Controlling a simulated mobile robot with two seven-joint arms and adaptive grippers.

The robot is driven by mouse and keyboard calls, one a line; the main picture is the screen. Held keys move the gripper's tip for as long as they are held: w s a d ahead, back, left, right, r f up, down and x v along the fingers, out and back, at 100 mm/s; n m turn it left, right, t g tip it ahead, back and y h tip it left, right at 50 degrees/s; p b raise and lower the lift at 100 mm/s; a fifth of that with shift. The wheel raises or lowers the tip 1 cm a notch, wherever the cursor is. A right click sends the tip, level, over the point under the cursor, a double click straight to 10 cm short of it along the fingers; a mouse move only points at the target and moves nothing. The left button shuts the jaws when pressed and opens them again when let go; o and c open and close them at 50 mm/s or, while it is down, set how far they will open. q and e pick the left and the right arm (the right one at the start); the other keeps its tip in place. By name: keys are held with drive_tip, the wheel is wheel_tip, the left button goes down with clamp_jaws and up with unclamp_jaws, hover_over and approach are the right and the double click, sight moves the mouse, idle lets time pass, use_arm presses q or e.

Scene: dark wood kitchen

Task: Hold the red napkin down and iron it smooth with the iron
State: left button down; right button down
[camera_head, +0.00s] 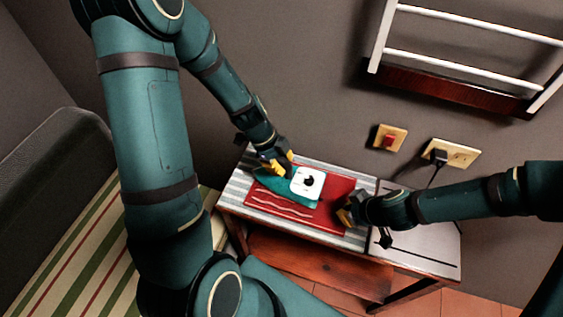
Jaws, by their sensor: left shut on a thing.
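The red napkin (325,212) lies on the striped top of a small table. Pale wavy lines run across its front left part. The iron (307,183), teal with a white end bearing a dark round spot, is over the napkin's left and middle part. My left gripper (276,163) is shut on the iron at its far side; the fingers' exact grip is partly hidden. My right gripper (347,212) is low at the napkin's right edge. Its fingertips are too small and dark to show whether they are open, or whether they touch the cloth.
The wooden table (300,237) has a grey-white section (430,235) at right. A plug with a cord sits in a wall socket (453,154), beside a red switch (388,139). A white rack (470,65) hangs above. A striped cushioned seat (75,235) is at left.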

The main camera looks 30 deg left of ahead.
use_arm(q)
drive_tip(key=shift+f+b, duration=0.65)
drive_tip(key=shift+b, duration=0.1)
use_arm(e)
drive_tip(key=shift+f, duration=0.75)
use_arm(q)
drive_tip(key=shift+s+d+f+b, duration=0.1)
drive_tip(key=shift+f+b, duration=0.25)
drive_tip(key=shift+f, duration=0.1)
use_arm(e)
drive_tip(key=shift+f, duration=0.3)
idle(0.3)
use_arm(q)
drive_tip(key=shift+f, duration=0.1)
use_arm(e)
drive_tip(key=shift+f, duration=0.1)
idle(1.5)
idle(0.4)
use_arm(q)
drive_tip(key=s+a+r, duration=0.2)
drive_tip(key=s+r, duration=0.3)
drive_tip(key=shift+s+a, duration=0.15)
drive_tip(key=shift+a, duration=0.1)
idle(0.7)
drive_tip(key=shift+d, duration=0.1)
drive_tip(key=shift+d+r, duration=0.1)
drive_tip(key=shift+d, duration=0.05)
idle(0.3)
